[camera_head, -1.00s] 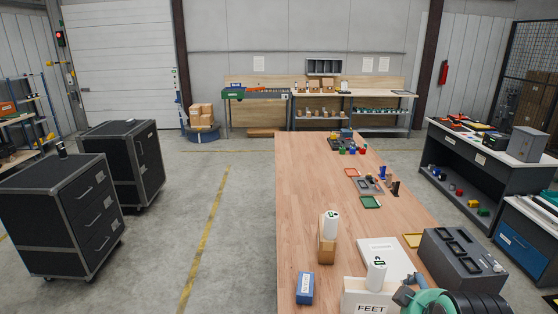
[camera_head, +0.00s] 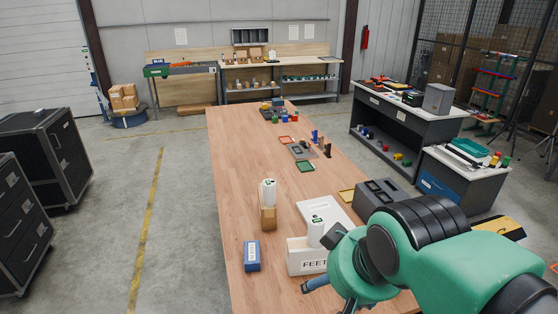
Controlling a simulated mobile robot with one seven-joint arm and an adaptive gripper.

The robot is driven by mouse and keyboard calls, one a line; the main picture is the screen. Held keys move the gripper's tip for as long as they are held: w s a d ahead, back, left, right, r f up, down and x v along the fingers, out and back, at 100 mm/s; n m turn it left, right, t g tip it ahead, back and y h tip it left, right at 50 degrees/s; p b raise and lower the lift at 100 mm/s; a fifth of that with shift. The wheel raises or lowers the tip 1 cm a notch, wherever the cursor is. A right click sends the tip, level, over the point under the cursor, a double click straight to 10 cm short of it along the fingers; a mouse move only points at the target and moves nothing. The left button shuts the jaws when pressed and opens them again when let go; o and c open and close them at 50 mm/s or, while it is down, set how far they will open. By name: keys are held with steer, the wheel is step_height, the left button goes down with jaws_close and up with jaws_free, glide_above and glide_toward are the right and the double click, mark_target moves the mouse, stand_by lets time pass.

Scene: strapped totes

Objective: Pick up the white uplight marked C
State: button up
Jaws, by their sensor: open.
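Two white cylindrical uplights show in the head view. One uplight (camera_head: 269,192) stands upright on a cardboard-brown block on the wooden table (camera_head: 240,170). The other uplight (camera_head: 316,232) stands in or behind the white box labelled FEET (camera_head: 304,258), with its lower part hidden. Both have dark marks near the top, too small for me to read as C. My gripper (camera_head: 324,262) is open at the end of my green arm, beside the FEET box at its right. My arm hides part of the table there, and the fingers show only partly.
A blue box (camera_head: 252,256) stands left of the FEET box. A white flat case (camera_head: 332,214) and a dark grey slotted block (camera_head: 385,195) lie behind and right. Small trays and parts lie farther up the table. The table's left middle is clear.

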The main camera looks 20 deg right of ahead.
stand_by(0.3)
steer(key=w+d+f+n+g+p, duration=0.1)
steer(key=w+d+f+g+p, duration=0.35)
steer(key=w+d, duration=1.15)
steer(key=shift+n+g, duration=0.55)
steer(key=shift+n, duration=0.05)
steer(key=d+f, duration=0.6)
steer(key=d, duration=0.1)
steer(key=w+d+f, duration=0.1)
steer(key=d+f, duration=0.5)
steer(key=d, duration=0.1)
steer(key=d+f, duration=0.6)
steer(key=d, duration=0.1)
steer(key=shift+w+d+f, duration=0.1)
steer(key=shift+w+f, duration=0.05)
steer(key=shift+f, duration=0.15)
steer(key=shift+d+f, duration=0.1)
steer(key=shift+f, duration=0.1)
